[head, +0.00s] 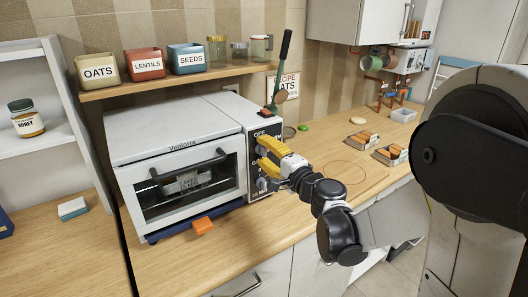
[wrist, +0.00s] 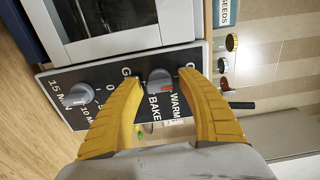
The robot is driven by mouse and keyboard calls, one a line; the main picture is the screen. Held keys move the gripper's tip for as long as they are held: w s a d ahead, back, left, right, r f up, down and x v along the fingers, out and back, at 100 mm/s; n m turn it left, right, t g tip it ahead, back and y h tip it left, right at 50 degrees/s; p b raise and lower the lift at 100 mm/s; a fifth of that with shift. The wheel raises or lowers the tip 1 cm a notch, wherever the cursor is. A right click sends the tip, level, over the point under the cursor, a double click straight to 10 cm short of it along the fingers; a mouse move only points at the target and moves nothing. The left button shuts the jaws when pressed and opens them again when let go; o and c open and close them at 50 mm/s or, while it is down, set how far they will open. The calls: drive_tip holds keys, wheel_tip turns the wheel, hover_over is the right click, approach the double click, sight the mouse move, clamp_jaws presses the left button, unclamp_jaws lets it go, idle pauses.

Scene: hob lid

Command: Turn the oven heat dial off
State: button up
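The white toaster oven (head: 178,130) stands on the wooden counter, with a dark control panel (head: 262,132) on its right side. The heat dial (wrist: 160,80), a grey knob with a red mark, shows in the wrist view among WARM and BAKE lettering. The red mark lies on the side toward that lettering; its exact setting is unclear. The timer dial (wrist: 78,96) is farther left, by minute markings. My gripper (wrist: 162,76) is open, its yellow fingers on either side of the heat dial with gaps visible. In the head view my gripper (head: 263,154) hides the heat dial.
A shelf (head: 175,81) with labelled bins hangs above the oven. An orange block (head: 202,226) lies before the oven. Trays (head: 362,140) sit farther right; the counter between is mostly clear.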

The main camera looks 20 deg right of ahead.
drive_tip(key=shift+s, duration=0.1)
drive_tip(key=v, duration=1.2)
drive_tip(key=s+a+f+n+g, duration=0.5)
drive_tip(key=s+a+n+g, duration=0.1)
drive_tip(key=a+n, duration=0.15)
drive_tip(key=s+d+f+n+g+h, duration=0.1)
drive_tip(key=s+d+n+g+h, duration=0.1)
drive_tip(key=s, duration=0.4)
drive_tip(key=s+d+f+n+g+h, duration=0.2)
drive_tip(key=s+n+h, duration=0.1)
drive_tip(key=s, duration=0.3)
drive_tip(key=shift+s+f+n+h, duration=0.2)
drive_tip(key=shift+n+h, duration=0.1)
drive_tip(key=shift+n, duration=0.55)
